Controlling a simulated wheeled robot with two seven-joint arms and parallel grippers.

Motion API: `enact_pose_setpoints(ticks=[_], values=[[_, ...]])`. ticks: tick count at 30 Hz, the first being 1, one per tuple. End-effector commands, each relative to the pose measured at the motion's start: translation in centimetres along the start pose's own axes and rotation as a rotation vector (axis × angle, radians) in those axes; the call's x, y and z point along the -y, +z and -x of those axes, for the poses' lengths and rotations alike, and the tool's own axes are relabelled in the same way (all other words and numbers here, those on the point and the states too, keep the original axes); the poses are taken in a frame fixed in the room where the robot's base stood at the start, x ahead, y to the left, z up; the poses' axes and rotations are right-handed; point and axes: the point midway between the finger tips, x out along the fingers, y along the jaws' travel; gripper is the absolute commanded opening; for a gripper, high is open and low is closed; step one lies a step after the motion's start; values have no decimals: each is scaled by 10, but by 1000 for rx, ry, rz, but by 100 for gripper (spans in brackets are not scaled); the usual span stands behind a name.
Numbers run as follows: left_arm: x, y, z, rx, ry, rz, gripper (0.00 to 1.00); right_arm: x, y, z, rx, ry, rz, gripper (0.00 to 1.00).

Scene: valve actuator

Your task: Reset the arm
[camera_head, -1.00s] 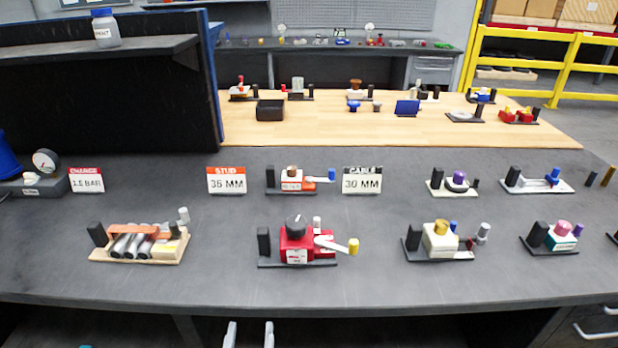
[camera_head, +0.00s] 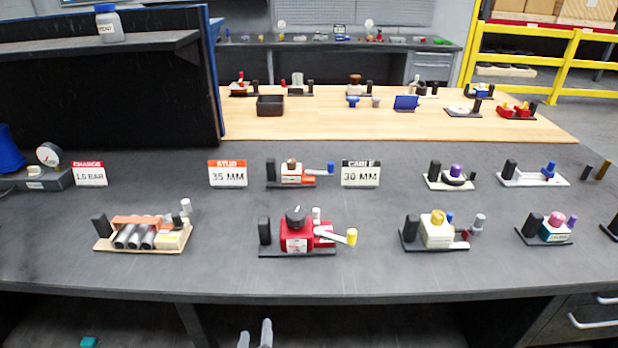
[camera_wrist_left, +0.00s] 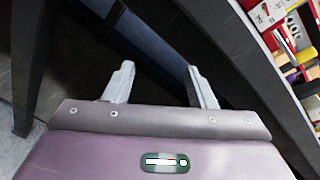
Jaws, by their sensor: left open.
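My left gripper (camera_head: 255,335) shows at the bottom edge of the head view, only its two fingertips, below the front edge of the dark table. In the left wrist view its two fingers (camera_wrist_left: 160,85) are spread apart with nothing between them. A red valve actuator (camera_head: 296,235) with a black knob and a white lever with a yellow end (camera_head: 350,237) stands on the table, well above the gripper in the picture. A smaller white and orange device (camera_head: 292,173) with a blue-ended lever stands behind it. My right gripper is not in view.
The dark table (camera_head: 230,270) carries several other devices, such as a tan-based one (camera_head: 145,233) at left and a white one with a yellow knob (camera_head: 437,231). Signs reading 35 MM (camera_head: 227,173) and 30 MM (camera_head: 361,173) stand behind. The table's front strip is clear.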

Motion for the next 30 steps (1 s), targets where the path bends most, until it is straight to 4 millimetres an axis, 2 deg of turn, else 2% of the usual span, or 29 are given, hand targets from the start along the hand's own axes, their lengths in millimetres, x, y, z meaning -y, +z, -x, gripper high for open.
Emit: enact_pose_setpoints(ticks=[1, 4, 8, 9, 11, 12, 14, 16, 19, 21, 24, 27, 30], values=[[-27, -17, -8, -35, 52, 89, 51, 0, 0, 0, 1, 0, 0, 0], [-86, -53, -17, -101, 177, 327, 51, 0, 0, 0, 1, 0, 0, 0], [-170, -104, -3, -155, 395, 659, 51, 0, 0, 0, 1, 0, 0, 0], [-196, -119, 7, -160, 470, 758, 51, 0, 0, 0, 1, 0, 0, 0], [-231, -142, 26, -157, 585, 905, 51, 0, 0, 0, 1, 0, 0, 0], [-253, -157, 42, -149, 665, 1001, 51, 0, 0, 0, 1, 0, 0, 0], [-284, -179, 69, -125, 786, 1142, 51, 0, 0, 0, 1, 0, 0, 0], [-314, -205, 106, -83, 931, 1299, 51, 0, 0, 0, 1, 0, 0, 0], [-346, -238, 163, 5, 1133, 1505, 51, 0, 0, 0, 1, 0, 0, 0], [-360, -258, 201, 75, 1259, 1625, 51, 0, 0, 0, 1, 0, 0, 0], [-370, -279, 246, 171, 1401, 1754, 51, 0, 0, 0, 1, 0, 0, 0], [-374, -291, 275, 244, 1492, 1834, 51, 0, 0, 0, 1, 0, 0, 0], [-374, -297, 288, 280, 1535, 1872, 51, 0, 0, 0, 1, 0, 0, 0]])
